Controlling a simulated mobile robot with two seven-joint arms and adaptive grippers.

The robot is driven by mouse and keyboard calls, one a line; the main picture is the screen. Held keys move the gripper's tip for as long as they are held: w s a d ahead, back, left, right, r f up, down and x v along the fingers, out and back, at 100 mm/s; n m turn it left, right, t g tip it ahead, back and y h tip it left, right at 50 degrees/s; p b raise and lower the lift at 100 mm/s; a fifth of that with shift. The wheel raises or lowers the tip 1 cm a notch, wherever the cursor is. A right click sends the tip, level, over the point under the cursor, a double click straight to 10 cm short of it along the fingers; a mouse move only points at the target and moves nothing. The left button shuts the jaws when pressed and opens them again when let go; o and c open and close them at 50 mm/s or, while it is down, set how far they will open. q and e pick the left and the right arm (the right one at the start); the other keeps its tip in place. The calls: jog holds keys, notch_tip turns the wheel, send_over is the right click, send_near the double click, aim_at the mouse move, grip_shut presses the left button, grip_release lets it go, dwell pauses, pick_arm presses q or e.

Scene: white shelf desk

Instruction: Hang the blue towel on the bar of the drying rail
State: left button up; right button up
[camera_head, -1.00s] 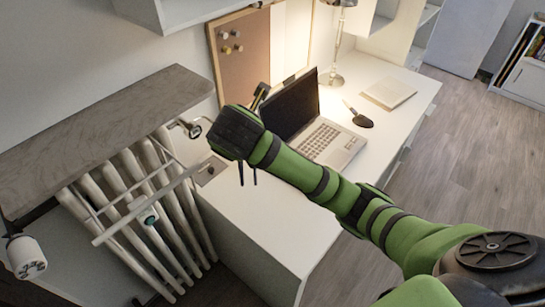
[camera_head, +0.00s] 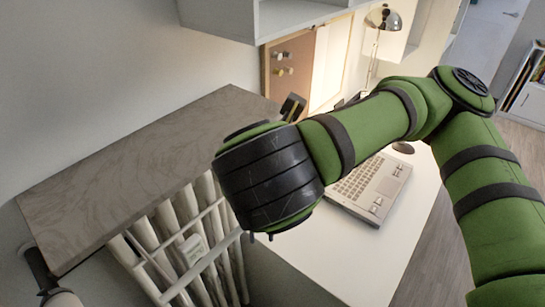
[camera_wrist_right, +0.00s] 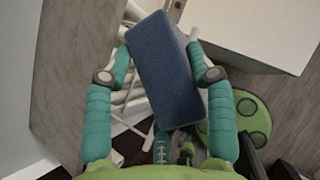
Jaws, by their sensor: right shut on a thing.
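The blue towel (camera_wrist_right: 168,75), a flat folded block, is between the two teal fingers of my right gripper (camera_wrist_right: 160,52) in the right wrist view. The fingers are shut on it from both sides. In the head view my right wrist hides the towel and the gripper. The white drying rail (camera_head: 208,261) is in front of the radiator at the lower left of the head view, with its right end close to my wrist in the picture. I cannot tell the gap between towel and rail. My left gripper is not in view.
A grey stone-look shelf (camera_head: 140,165) covers the top of the white radiator (camera_head: 168,222). The white desk (camera_head: 325,250) to the right holds a laptop (camera_head: 372,187) and a lamp (camera_head: 384,20). White cabinets hang above the desk.

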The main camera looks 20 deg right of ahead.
jog(key=s+m+g+h+b, duration=0.35)
jog(key=s+m+h, duration=0.25)
jog(key=s+m, duration=0.35)
jog(key=shift+w+a+b, duration=0.9)
jog(key=shift+w+a, duration=2.6)
jog(key=shift+w, duration=1)
pick_arm(q)
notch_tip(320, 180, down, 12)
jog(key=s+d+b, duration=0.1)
jog(key=b, duration=0.4)
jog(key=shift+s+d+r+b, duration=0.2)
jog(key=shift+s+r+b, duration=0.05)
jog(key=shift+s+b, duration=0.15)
pick_arm(e)
notch_tip(320, 180, down, 14)
jog(key=o, duration=1.3)
jog(key=shift+c, duration=0.2)
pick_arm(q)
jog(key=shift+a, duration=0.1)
pick_arm(e)
jog(key=shift+r, duration=0.1)
